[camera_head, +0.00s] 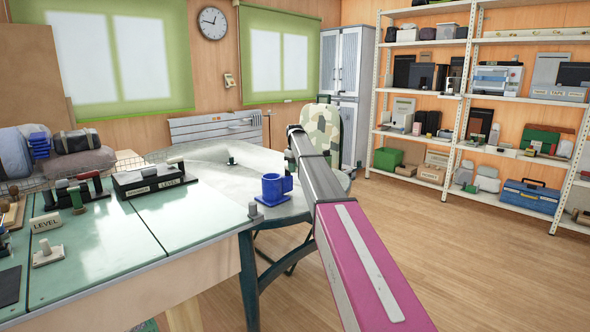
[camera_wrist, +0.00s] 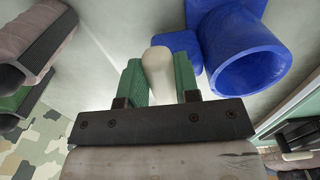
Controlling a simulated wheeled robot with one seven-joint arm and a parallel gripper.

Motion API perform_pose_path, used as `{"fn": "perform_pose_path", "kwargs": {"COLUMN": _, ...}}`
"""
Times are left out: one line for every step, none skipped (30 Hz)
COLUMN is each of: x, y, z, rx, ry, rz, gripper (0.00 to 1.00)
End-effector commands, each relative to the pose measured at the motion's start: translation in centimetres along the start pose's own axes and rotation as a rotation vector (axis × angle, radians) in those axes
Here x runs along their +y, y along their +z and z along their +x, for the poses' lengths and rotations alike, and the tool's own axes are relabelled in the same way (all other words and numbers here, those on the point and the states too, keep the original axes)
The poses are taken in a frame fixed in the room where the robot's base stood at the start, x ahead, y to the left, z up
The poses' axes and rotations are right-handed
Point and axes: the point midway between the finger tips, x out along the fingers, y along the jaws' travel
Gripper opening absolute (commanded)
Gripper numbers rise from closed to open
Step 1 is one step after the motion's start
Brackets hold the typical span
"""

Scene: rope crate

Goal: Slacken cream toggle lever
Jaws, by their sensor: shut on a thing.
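In the wrist view, the cream toggle lever (camera_wrist: 158,72) shows as a smooth, rounded cream end between the two green fingers of my gripper (camera_wrist: 160,84). The fingers are shut on it from both sides. Its lower end and mounting are hidden by the gripper body. In the head view, my arm reaches towards the round grey table and hides the lever and my fingertips.
A blue holder with a round tube (camera_wrist: 245,55) is close to the right of my gripper; it also shows on the round table (camera_head: 272,188). The green-topped workbench (camera_head: 180,218) carries switch boxes. A camouflage-patterned chair (camera_head: 328,122) stands behind. Floor at right is clear.

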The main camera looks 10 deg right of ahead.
Motion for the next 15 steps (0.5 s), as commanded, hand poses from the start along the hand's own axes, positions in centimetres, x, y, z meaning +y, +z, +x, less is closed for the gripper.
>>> {"fn": "perform_pose_path", "kwargs": {"x": 0.08, "y": -0.13, "z": -0.09, "rx": 0.004, "ry": 0.001, "rz": 0.001, "gripper": 0.0}}
{"fn": "perform_pose_path", "kwargs": {"x": 0.08, "y": -0.14, "z": -0.09, "rx": 0.004, "ry": 0.001, "rz": 0.001, "gripper": 0.0}}
{"fn": "perform_pose_path", "kwargs": {"x": 0.09, "y": -0.14, "z": -0.1, "rx": 0.004, "ry": 0.001, "rz": 0.001, "gripper": 0.0}}
{"fn": "perform_pose_path", "kwargs": {"x": 0.09, "y": -0.15, "z": -0.1, "rx": 0.004, "ry": 0.001, "rz": 0.001, "gripper": 0.0}}
{"fn": "perform_pose_path", "kwargs": {"x": 0.09, "y": -0.15, "z": -0.1, "rx": 0.004, "ry": 0.002, "rz": 0.001, "gripper": 0.36}}
{"fn": "perform_pose_path", "kwargs": {"x": 0.1, "y": -0.15, "z": -0.1, "rx": 0.004, "ry": 0.002, "rz": 0.001, "gripper": 0.49}}
{"fn": "perform_pose_path", "kwargs": {"x": 0.1, "y": -0.14, "z": -0.09, "rx": 0.004, "ry": 0.002, "rz": 0.001, "gripper": 0.55}}
{"fn": "perform_pose_path", "kwargs": {"x": 0.1, "y": -0.14, "z": -0.09, "rx": 0.004, "ry": 0.001, "rz": 0.001, "gripper": 0.55}}
{"fn": "perform_pose_path", "kwargs": {"x": 0.09, "y": -0.12, "z": -0.07, "rx": 0.003, "ry": 0.001, "rz": 0.0, "gripper": 0.55}}
{"fn": "perform_pose_path", "kwargs": {"x": 0.09, "y": -0.11, "z": -0.06, "rx": 0.003, "ry": 0.001, "rz": 0.0, "gripper": 0.55}}
{"fn": "perform_pose_path", "kwargs": {"x": 0.08, "y": -0.11, "z": -0.06, "rx": 0.003, "ry": 0.001, "rz": 0.0, "gripper": 0.55}}
{"fn": "perform_pose_path", "kwargs": {"x": 0.08, "y": -0.1, "z": -0.05, "rx": 0.003, "ry": 0.001, "rz": 0.0, "gripper": 0.55}}
{"fn": "perform_pose_path", "kwargs": {"x": 0.08, "y": -0.09, "z": -0.04, "rx": 0.002, "ry": 0.001, "rz": 0.0, "gripper": 0.55}}
{"fn": "perform_pose_path", "kwargs": {"x": 0.07, "y": -0.08, "z": -0.04, "rx": 0.002, "ry": 0.001, "rz": 0.0, "gripper": 0.55}}
{"fn": "perform_pose_path", "kwargs": {"x": 0.07, "y": -0.08, "z": -0.06, "rx": 0.002, "ry": 0.001, "rz": 0.0, "gripper": 0.55}}
